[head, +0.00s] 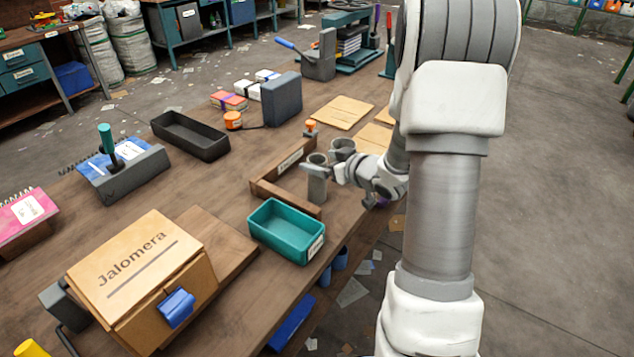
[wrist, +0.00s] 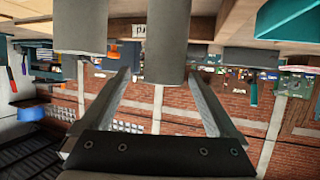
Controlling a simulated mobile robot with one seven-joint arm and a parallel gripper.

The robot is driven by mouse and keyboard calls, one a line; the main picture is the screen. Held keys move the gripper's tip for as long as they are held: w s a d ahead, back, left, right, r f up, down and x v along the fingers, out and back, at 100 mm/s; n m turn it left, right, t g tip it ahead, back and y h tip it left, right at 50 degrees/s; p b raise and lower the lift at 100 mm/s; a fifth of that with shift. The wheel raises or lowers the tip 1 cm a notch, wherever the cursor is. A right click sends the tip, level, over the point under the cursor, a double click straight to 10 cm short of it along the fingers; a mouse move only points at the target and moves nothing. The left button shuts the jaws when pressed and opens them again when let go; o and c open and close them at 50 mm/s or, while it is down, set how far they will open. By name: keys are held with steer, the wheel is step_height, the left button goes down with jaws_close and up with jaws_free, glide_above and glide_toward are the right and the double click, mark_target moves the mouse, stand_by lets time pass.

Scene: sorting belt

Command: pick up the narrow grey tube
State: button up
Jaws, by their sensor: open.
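The narrow grey tube (head: 317,183) stands upright on the wooden bench, open at its top, beside a wooden ledge. In the wrist view the narrow grey tube (wrist: 163,45) shows upside down, in line with the gap between my fingers. A wider grey tube (head: 342,147) stands just behind it; it also shows in the wrist view (wrist: 80,25), outside the fingers to the left. My gripper (head: 336,173) is open and sideways, close to the right of the narrow tube. Whether a finger touches it, I cannot tell. My arm hides part of the bench edge.
A teal tray (head: 270,234) sits in front of the tubes. The labelled wooden ledge (head: 270,190) runs along their left. Bare bench lies left of the ledge.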

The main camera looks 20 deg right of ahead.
mark_target(312, 161)
steer(key=x, duration=0.4)
steer(key=shift+s+a+f+b, duration=0.2)
steer(key=shift+f+b, duration=0.1)
steer(key=shift+b, duration=0.1)
steer(key=shift+w+a+f, duration=0.1)
steer(key=shift+w, duration=0.3)
steer(key=c, duration=1.4)
